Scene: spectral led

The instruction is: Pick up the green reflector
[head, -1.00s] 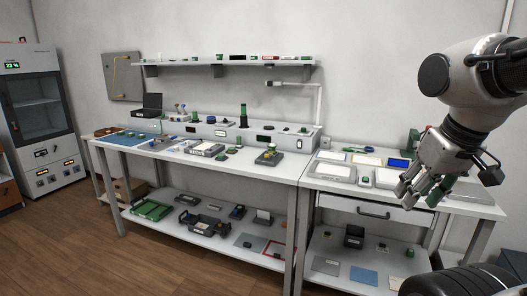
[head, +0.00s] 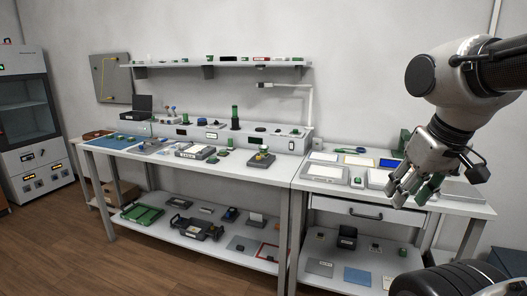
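My gripper (head: 407,196) hangs at the right, in front of the right end of the bench, with its fingers spread and pointing down. A dark green piece (head: 430,187) shows right beside the fingers; I cannot tell whether it touches them or stands behind them. Several green pieces are in view, and I cannot tell which is the reflector. A small green piece (head: 357,182) sits near the right bench's front, left of my gripper. Small green pieces (head: 210,58) also sit on the wall shelf.
The long white bench (head: 255,172) carries a grey device (head: 195,151), a yellow-topped unit (head: 261,159) and a lamp (head: 309,105). The lower shelf holds a green tray (head: 142,214) and dark boxes. A glass-doored cabinet (head: 28,110) stands left. The wooden floor (head: 75,255) in front is clear.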

